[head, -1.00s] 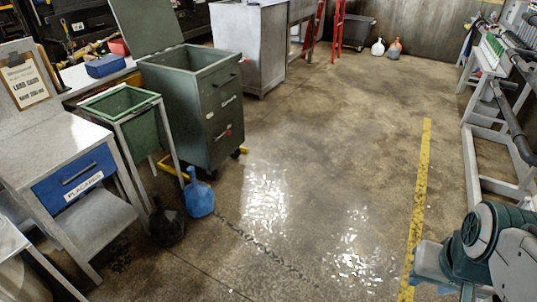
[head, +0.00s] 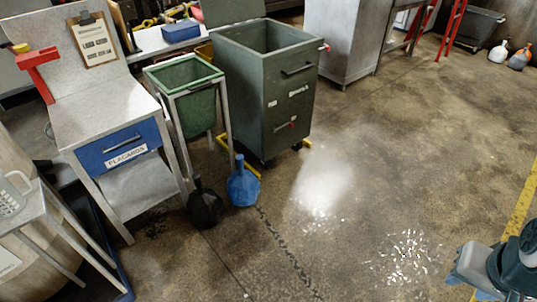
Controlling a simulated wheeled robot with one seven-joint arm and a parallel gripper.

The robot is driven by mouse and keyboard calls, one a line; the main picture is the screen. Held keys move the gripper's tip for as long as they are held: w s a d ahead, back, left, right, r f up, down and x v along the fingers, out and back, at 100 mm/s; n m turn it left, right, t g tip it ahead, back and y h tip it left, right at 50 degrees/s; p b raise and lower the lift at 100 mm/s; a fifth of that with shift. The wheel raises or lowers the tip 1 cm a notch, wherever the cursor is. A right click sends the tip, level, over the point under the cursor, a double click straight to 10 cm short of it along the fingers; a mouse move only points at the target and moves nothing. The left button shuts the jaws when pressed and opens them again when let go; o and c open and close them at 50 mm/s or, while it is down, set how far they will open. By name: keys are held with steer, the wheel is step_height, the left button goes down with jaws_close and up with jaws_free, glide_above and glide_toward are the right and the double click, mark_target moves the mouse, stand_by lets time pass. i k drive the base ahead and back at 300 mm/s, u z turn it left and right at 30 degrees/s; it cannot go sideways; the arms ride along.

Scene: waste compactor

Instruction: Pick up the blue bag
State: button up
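The blue bag (head: 243,186) stands on the concrete floor with its tied neck upright, left of the middle of the head view. A black bag (head: 205,206) of similar shape stands close to its left. Part of my arm (head: 500,268) shows at the lower right, well apart from the bags. My gripper's fingertips do not show.
A green bin in a metal frame (head: 187,74) and a green wheeled cart (head: 262,112) stand behind the bags. The placards desk (head: 90,116) is at the left. Open floor (head: 330,240) lies to the right, with a yellow line (head: 520,205) near the right edge.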

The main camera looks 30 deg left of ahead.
mark_target(243, 187)
steer(key=u, duration=0.25)
steer(key=i, duration=1.7)
steer(key=u, duration=0.9)
steer(key=i, duration=1.3)
steer(key=u, duration=1.7)
steer(key=i, duration=0.8)
steer(key=u, duration=0.75)
